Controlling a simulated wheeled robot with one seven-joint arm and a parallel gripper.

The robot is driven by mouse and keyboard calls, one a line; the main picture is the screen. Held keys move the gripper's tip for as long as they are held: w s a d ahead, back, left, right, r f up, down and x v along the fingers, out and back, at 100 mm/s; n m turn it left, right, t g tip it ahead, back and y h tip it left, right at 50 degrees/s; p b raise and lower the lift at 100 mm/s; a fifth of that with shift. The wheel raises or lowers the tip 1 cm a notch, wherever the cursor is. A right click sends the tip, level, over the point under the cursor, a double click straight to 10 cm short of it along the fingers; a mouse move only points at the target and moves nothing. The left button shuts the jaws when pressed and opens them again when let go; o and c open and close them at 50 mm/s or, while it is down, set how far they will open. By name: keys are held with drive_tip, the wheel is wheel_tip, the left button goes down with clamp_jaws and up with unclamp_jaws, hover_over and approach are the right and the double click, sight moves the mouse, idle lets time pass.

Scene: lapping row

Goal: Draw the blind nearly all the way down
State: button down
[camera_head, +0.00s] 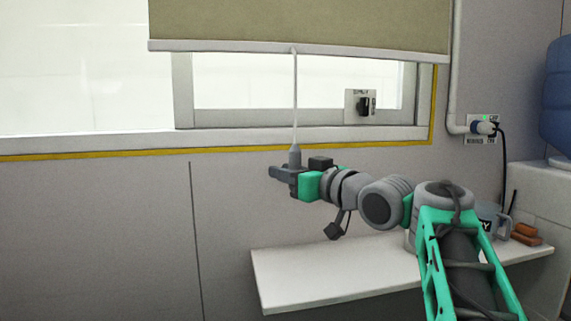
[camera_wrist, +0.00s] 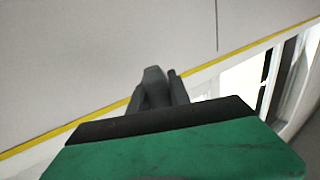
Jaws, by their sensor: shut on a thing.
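The olive blind (camera_head: 300,22) hangs across the upper right part of the window, with a white bottom bar (camera_head: 290,49). Glass shows below the bar. A thin pale cord (camera_head: 295,100) runs straight down from the middle of the bar to a grey pull (camera_head: 295,155). My gripper (camera_head: 283,174) is shut on this pull, below the window sill and in front of the wall. In the wrist view, the grey pull (camera_wrist: 153,78) shows between the dark fingers; the fingers hide its lower part.
A white shelf (camera_head: 330,275) lies below my arm. A switch plate (camera_head: 361,106) is on the window frame at right. A plugged socket (camera_head: 484,128) with a dark cable is farther right. Brown blocks (camera_head: 526,234) sit at the shelf's right. The wall at left is clear.

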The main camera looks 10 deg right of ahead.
wheel_tip(320, 180, down, 5)
drive_tip(key=shift+r+b, duration=0.15)
drive_tip(key=shift+b, duration=1)
drive_tip(key=c, duration=1.2)
unclamp_jaws()
drive_tip(key=shift+r, duration=0.1)
drive_tip(key=p+v, duration=0.1)
drive_tip(key=v, duration=0.6)
drive_tip(key=shift+s+d+p, duration=0.15)
drive_tip(key=shift+s+p, duration=0.2)
